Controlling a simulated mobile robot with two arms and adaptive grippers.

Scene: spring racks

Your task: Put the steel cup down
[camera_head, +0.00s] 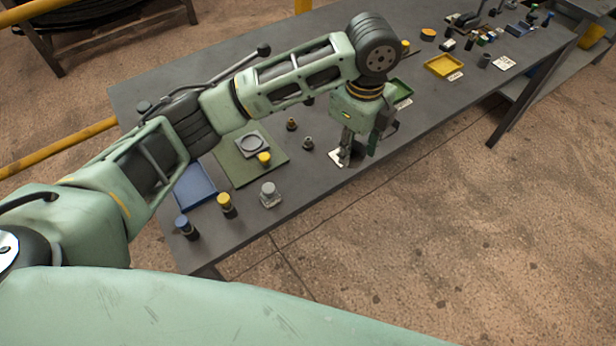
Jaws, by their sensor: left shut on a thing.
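My left gripper (357,152) points down over the near edge of the grey table (325,185), at the middle of the view. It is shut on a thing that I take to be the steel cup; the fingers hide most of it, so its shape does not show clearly. I cannot tell whether it touches the table top. My right gripper is not in view.
Left of the gripper are a green mat (230,168) with a grey square piece (252,143), a blue tray (197,186) and several small capped cylinders, one grey-topped (269,194). A green tray (402,91) and a yellow tray (443,66) lie to the right.

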